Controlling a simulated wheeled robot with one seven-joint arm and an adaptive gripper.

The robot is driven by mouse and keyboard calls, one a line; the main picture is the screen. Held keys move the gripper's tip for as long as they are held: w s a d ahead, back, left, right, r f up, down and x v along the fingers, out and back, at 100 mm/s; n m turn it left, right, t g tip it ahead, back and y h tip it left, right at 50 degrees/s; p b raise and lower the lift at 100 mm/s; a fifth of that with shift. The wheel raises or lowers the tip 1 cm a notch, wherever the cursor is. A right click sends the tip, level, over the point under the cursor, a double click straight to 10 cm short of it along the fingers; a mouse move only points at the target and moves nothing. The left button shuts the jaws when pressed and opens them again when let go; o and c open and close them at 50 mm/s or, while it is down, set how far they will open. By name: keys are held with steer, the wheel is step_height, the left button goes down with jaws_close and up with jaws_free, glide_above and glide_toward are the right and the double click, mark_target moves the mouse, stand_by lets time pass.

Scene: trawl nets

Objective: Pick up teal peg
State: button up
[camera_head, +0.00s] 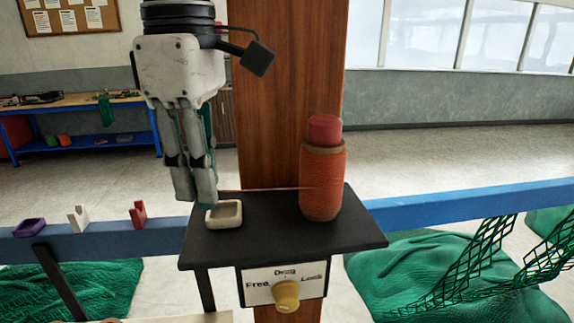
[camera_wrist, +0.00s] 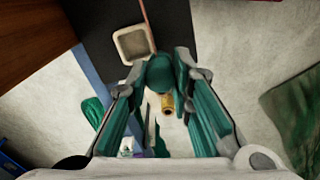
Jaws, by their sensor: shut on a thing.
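My gripper (camera_head: 196,198) points down at the left edge of a black shelf (camera_head: 272,236), beside a small cream square dish (camera_head: 224,213). In the wrist view my gripper (camera_wrist: 160,80) is shut on the teal peg (camera_wrist: 160,71), whose rounded end shows between the fingertips. The inner finger faces are also teal. In the head view the fingers hide most of the peg. The dish also shows in the wrist view (camera_wrist: 120,44), just beyond the peg and apart from it.
An orange twine spool (camera_head: 322,185) with a red top (camera_head: 324,129) stands on the shelf's right; a thin strand runs left from it. Below is a dial panel with a yellow knob (camera_head: 286,295). A blue rail (camera_head: 100,233) carries small holders. Green nets (camera_head: 450,280) lie around.

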steer(key=s+a+r+b, duration=0.1)
steer(key=s+a, duration=0.2)
steer(key=s, duration=0.9)
steer(key=shift+s+r, duration=0.15)
steer(key=shift+s, duration=0.1)
steer(key=shift+w+a, duration=0.1)
steer(key=shift+w, duration=0.05)
